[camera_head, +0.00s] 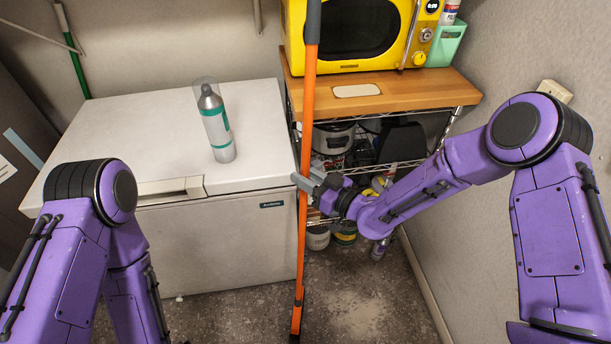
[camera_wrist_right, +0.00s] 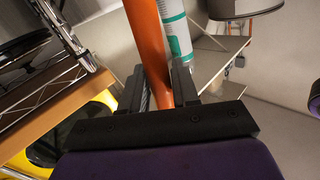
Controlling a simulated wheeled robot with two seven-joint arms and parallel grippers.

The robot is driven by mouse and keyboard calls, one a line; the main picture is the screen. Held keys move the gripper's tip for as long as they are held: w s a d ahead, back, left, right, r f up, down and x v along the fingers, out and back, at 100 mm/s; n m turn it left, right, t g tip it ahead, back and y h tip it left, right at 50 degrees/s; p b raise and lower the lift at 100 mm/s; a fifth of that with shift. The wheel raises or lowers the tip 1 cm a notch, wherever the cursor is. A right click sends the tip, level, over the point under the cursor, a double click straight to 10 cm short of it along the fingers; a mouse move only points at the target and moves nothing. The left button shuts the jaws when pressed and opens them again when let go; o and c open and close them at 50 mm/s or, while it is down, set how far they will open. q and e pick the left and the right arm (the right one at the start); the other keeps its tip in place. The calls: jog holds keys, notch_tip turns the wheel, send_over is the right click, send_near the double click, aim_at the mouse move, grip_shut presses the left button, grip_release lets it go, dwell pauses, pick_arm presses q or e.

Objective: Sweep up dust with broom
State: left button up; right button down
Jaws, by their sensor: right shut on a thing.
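The broom's long orange handle (camera_head: 306,140) stands nearly upright in the middle of the head view, with a dark grip at its top. It also shows in the right wrist view (camera_wrist_right: 149,45). My right gripper (camera_head: 306,180) is shut on the handle about midway along the visible length. The broom head is not visible; the handle runs down to the bottom edge. A pale dust patch (camera_head: 362,316) lies on the dark floor to the right of the handle. My left arm is at the left, and its gripper is out of view.
A white chest freezer (camera_head: 255,111) with a spray bottle (camera_head: 215,122) on it stands left of the handle. A shelf (camera_head: 425,90) holding a yellow microwave (camera_head: 357,30) stands to the right. Pots and tins fill its lower racks. Open floor lies in front.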

jog(key=shift+f, duration=0.15)
jog(key=d, duration=0.4)
jog(key=shift+s+d+r+p, duration=0.1)
jog(key=shift+s+r+p, duration=0.1)
jog(key=shift+s+p, duration=0.2)
jog(key=shift+w+d+f+b, duration=0.1)
jog(key=shift+w+d+b, duration=0.15)
jog(key=shift+d, duration=0.7)
jog(key=shift+w+d+f+b, duration=0.1)
jog(key=shift+w+d, duration=0.2)
jog(key=shift+d, duration=0.65)
